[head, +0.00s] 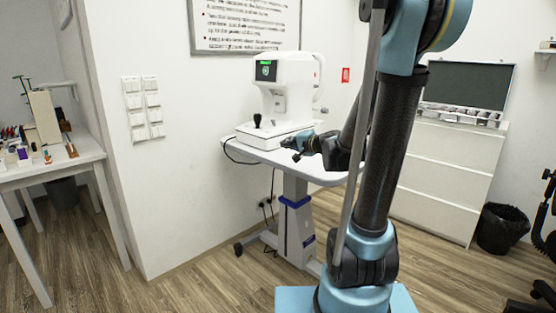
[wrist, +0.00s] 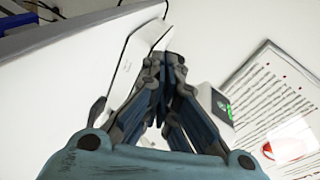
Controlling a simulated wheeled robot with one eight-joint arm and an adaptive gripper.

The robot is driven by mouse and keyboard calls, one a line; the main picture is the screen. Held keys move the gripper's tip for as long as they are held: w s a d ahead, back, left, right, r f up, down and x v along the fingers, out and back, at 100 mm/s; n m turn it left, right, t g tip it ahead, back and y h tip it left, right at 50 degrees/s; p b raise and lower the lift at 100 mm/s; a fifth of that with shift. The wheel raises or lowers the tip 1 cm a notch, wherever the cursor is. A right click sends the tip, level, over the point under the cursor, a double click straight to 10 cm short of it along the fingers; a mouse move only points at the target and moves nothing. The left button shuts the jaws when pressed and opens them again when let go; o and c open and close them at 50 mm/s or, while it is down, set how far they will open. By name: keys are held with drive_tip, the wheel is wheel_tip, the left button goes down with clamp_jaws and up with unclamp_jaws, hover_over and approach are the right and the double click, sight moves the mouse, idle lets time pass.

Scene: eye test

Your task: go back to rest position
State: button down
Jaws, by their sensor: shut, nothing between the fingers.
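My gripper (head: 292,143) is at the end of my arm, in front of the white eye-test machine (head: 290,75) in the head view. In the wrist view my gripper (wrist: 164,62) has its dark fingers drawn together, with nothing visible between them. The white machine (wrist: 135,62) shows behind the fingers there, and its screen with a green mark (wrist: 222,105) shows to their right. I cannot tell whether the fingers touch the machine. My arm crosses the right half of the head view and hides part of the table.
The machine stands on a white table (head: 330,178) with a grey column and castered base. Left is a desk (head: 45,172) with small items; right are a white drawer unit (head: 440,180) and a black bin (head: 502,228). A poster (head: 245,22) hangs behind. Wooden floor (head: 200,285) is clear at front left.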

drive_tip(key=s+d+f+n+g+h, duration=0.1)
drive_tip(key=s+f+n+g, duration=0.25)
drive_tip(key=s, duration=0.45)
drive_tip(key=s+d+f+n+g+h, duration=0.2)
drive_tip(key=s+f, duration=0.3)
drive_tip(key=s, duration=0.3)
drive_tip(key=s+d+f+n+g+h, duration=0.1)
drive_tip(key=s+d+f+g+h, duration=0.1)
drive_tip(key=s+d, duration=0.4)
drive_tip(key=s+d+f+n+g+h, duration=0.1)
drive_tip(key=s+d+f+h, duration=0.3)
drive_tip(key=s, duration=0.8)
drive_tip(key=shift+d+f+n+g, duration=0.35)
drive_tip(key=shift+d+f+g, duration=0.5)
drive_tip(key=shift+d+f, duration=0.05)
drive_tip(key=shift+w+f, duration=0.2)
drive_tip(key=shift+w, duration=0.2)
